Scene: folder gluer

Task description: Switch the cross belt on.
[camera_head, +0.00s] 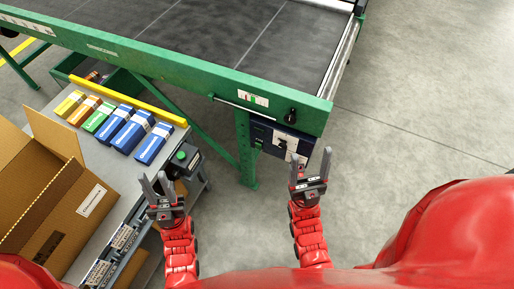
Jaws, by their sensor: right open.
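The cross belt (230,35) is a dark belt in a green frame at the top. A label (252,98) with small green and red marks and a black knob (291,116) sit on its near side rail. Below the rail hangs a dark blue control box (280,138) with light-coloured parts on its face; its details are too small to read. My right gripper (311,157) is open and empty, just in front of and below this box in the picture. My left gripper (154,178) appears open and empty, beside a small dark box with a green button (182,156).
A grey table (97,153) on the left holds a row of coloured cartons (122,132), a yellow bar (130,98) and an open cardboard box (50,215). A green leg (245,150) stands left of the control box. The floor at right is clear.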

